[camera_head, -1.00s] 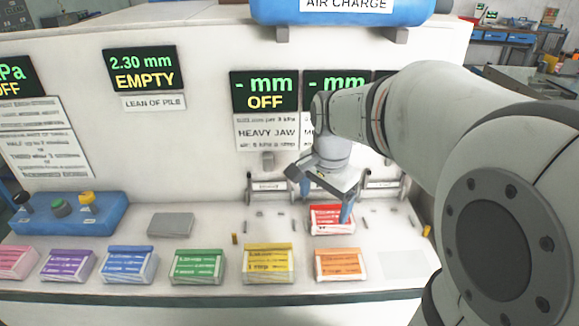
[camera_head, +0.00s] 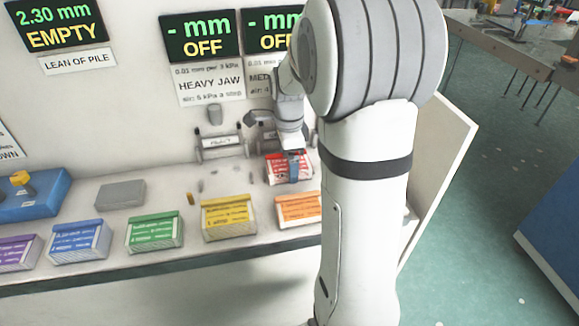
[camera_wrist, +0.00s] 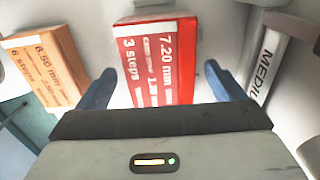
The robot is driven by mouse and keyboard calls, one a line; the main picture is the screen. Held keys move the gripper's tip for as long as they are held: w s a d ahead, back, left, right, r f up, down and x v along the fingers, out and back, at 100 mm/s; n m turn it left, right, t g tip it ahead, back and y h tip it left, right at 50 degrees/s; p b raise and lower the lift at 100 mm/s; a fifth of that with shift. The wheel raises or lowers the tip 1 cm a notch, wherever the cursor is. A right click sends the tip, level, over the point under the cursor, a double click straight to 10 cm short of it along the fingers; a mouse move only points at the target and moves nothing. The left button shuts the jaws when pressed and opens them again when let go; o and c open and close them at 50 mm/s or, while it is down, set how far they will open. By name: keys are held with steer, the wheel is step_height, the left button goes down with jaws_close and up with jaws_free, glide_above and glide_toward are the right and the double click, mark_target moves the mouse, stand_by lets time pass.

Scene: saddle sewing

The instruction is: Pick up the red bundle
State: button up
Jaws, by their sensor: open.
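The red bundle (camera_head: 281,168) lies on the white bench top behind the orange bundle, partly hidden by my gripper in the head view. In the wrist view the red bundle (camera_wrist: 158,62), marked 7.20 mm and 3 steps, lies ahead of and between my blue fingers. My gripper (camera_wrist: 160,85) is open, with one finger to each side of the bundle. In the head view my gripper (camera_head: 294,168) is over the bundle. I cannot tell whether the fingers touch it.
The orange bundle (camera_head: 298,209) stands in front, and it shows at left in the wrist view (camera_wrist: 42,65). The yellow (camera_head: 229,218), green (camera_head: 155,232) and blue (camera_head: 79,240) bundles line the front edge. Jaw fixtures (camera_head: 218,143) stand behind on the panel.

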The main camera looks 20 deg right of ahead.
steer(key=shift+f, duration=0.75)
steer(key=shift+c, duration=0.4)
steer(key=shift+r, duration=0.1)
steer(key=c, duration=1.2)
